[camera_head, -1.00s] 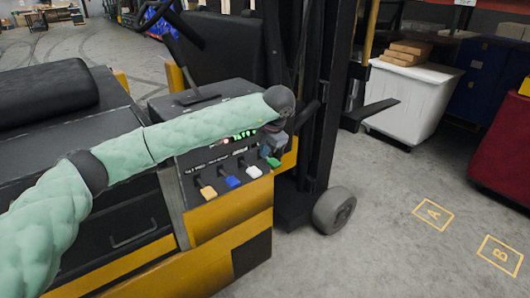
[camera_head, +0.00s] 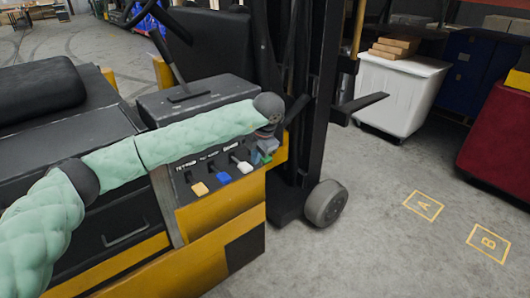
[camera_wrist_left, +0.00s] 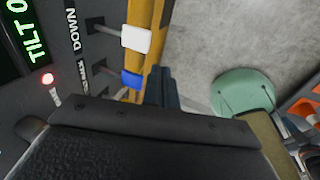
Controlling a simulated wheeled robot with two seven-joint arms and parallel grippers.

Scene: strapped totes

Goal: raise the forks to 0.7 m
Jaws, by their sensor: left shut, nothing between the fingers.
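The forklift's control panel (camera_head: 205,195) carries a row of levers with a yellow knob (camera_head: 199,189), a blue knob (camera_head: 224,178), a white knob (camera_head: 245,167) and a green knob (camera_head: 263,157). My left gripper (camera_head: 267,144) is shut and empty, at the green-knob end of the row; I cannot tell whether it touches a lever. In the left wrist view its fingers (camera_wrist_left: 160,88) are near the blue knob (camera_wrist_left: 131,80) and below the white one (camera_wrist_left: 135,39). A dark fork (camera_head: 358,106) sticks out from the mast (camera_head: 304,100), raised above the floor. My right gripper is out of view.
A white bin (camera_head: 402,95) with cardboard boxes stands behind the fork. A red container (camera_head: 500,140) is at the right. Floor squares A (camera_head: 423,205) and B (camera_head: 488,243) lie on clear floor. A steering wheel (camera_head: 146,10) is at the upper left.

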